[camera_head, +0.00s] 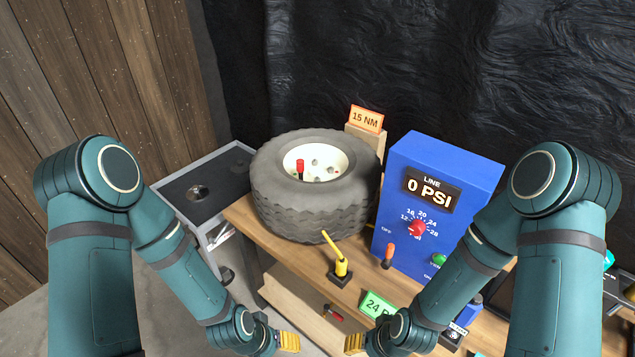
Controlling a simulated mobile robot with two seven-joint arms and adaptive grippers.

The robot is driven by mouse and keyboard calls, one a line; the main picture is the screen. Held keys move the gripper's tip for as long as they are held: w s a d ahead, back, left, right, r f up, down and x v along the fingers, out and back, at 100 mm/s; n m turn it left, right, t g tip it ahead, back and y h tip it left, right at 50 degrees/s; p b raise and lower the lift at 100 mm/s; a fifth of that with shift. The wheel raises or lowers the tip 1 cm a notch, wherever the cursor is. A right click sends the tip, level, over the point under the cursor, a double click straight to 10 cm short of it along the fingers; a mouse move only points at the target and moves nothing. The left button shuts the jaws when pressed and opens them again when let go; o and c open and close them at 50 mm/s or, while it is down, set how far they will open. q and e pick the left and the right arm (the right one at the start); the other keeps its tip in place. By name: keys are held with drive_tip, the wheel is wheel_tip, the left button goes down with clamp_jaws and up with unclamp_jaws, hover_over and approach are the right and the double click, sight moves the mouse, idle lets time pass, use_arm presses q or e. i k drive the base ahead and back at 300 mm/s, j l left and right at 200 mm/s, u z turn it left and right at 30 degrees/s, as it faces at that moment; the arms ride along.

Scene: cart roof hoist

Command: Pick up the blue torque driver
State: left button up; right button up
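A small blue piece (468,313) shows beside my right forearm, above a dark base with a white label (455,334). The forearm hides part of it, and I cannot tell if it is the blue torque driver. No other driver-like blue thing shows. My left gripper (289,342) is low in the middle of the view, with yellow finger pads, apart from any object. My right gripper (354,343) is to its right at the bench's front edge, also with yellow pads. Both are seen from above, and their finger gaps cannot be made out.
A wheel with a grey tire (310,215) and a red-handled tool (300,168) sits on the wooden bench (300,250). A blue "0 PSI" box (410,170), a yellow valve (340,262), a green sign (375,305) and an orange "15 NM" sign (366,119) stand near. A grey cart (215,170) is left.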

sight(470, 312)
drive_tip(key=i+j+z, duration=0.3)
drive_tip(key=j, duration=0.25)
drive_tip(key=l+z, duration=0.1)
drive_tip(key=z, duration=1.4)
drive_tip(key=k+l+u, duration=0.1)
drive_tip(key=u, duration=0.5)
